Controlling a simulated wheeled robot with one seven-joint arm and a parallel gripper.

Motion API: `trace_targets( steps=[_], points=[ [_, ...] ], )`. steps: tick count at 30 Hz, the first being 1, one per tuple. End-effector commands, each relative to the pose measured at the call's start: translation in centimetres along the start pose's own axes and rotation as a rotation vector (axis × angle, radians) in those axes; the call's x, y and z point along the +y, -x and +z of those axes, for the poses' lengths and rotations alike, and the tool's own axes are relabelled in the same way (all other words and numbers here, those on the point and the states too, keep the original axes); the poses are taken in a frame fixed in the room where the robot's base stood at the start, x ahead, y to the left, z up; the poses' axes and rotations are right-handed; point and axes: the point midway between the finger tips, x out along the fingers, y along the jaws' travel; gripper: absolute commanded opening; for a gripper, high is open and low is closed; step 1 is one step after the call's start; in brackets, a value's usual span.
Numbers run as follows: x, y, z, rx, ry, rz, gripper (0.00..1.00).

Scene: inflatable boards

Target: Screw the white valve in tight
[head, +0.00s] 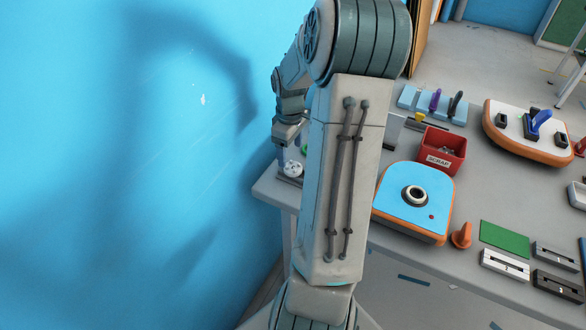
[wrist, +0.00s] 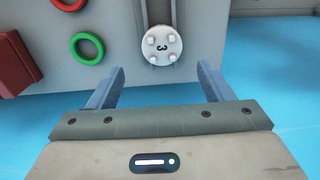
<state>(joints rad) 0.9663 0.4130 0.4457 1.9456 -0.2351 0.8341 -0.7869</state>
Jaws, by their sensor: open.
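The white valve (wrist: 161,46) is a round white disc with several raised studs and a dark mark, seen face-on in the wrist view. It sits at the end of a grey slotted holder. In the head view the white valve (head: 292,167) is at the table's left corner. My gripper (wrist: 160,70) is open and empty, its fingertips apart on either side, short of the disc in the picture. In the head view my gripper (head: 289,133) is above the valve, partly hidden by my arm. A blue-topped board (head: 394,188) with a dark round port lies on the table.
A green ring (wrist: 87,49) and a red block (wrist: 18,62) are left of the valve in the wrist view. A red scrap bin (head: 443,150) and an orange cone (head: 461,235) stand near the blue-topped board. The blue wall (head: 130,200) is close on the left.

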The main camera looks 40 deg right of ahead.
Motion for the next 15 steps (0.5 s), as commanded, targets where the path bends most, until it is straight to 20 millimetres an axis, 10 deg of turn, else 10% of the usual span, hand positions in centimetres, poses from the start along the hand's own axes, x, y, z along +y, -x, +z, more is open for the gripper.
trace_targets(
  steps=[15],
  points=[
    [-0.4,-5.7,0.0,-0.001,0.001,-0.002,0.74]
  ],
)
